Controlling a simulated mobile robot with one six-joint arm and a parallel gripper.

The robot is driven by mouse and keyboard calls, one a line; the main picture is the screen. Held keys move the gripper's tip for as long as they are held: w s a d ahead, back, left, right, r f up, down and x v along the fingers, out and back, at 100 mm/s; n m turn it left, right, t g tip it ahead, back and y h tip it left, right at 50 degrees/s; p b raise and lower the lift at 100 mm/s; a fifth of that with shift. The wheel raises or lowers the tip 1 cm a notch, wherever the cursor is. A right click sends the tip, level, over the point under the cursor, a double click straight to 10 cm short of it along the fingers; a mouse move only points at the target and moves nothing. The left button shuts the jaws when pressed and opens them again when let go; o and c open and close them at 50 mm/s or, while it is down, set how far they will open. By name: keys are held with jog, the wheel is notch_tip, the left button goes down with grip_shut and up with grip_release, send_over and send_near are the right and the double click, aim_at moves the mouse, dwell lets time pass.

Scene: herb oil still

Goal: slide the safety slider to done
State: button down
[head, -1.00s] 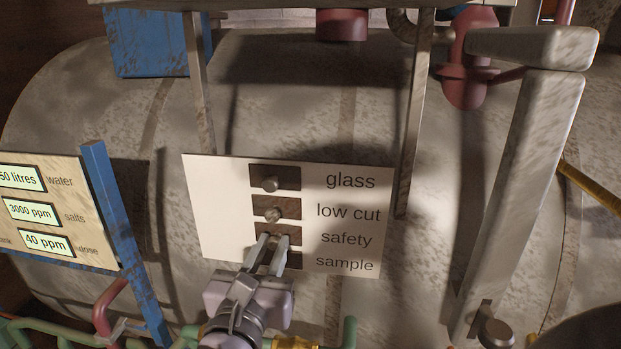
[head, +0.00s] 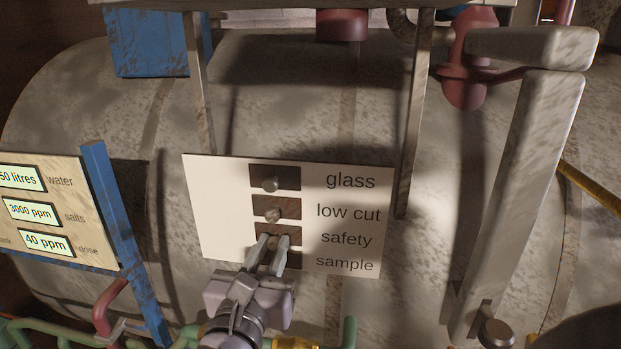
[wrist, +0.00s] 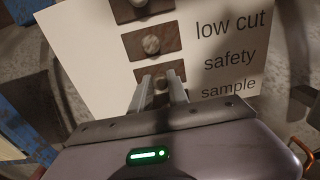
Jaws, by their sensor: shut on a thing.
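The white slider panel (head: 220,205) carries a column of dark slots labelled glass, low cut, safety and sample. The safety slider's knob (head: 273,243) sits in the third slot, between the fingers of my gripper (head: 273,240). In the wrist view the same knob (wrist: 161,84) shows between the fingertips of my gripper (wrist: 161,80), which is shut on it. The fingers hide parts of the safety and sample slots. No "done" mark can be read on the panel.
The glass knob (head: 270,184) and low cut knob (head: 273,214) sit just above my fingers. A display board (head: 50,215) with a blue post (head: 125,235) stands at left. A thick grey lever (head: 525,190) stands at right. Green pipes (head: 60,325) run below.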

jog(key=a, duration=0.3)
jog(key=w+a, duration=0.1)
jog(key=a, duration=0.2)
jog(key=a+p, duration=0.1)
jog(key=a, duration=0.2)
jog(key=shift+w+r, duration=0.15)
jog(key=shift+a, duration=0.1)
jog(key=c, duration=1.4)
grip_release()
jog(key=shift+o, duration=0.7)
jog(key=shift+w+a, duration=0.15)
jog(key=shift+f, duration=0.2)
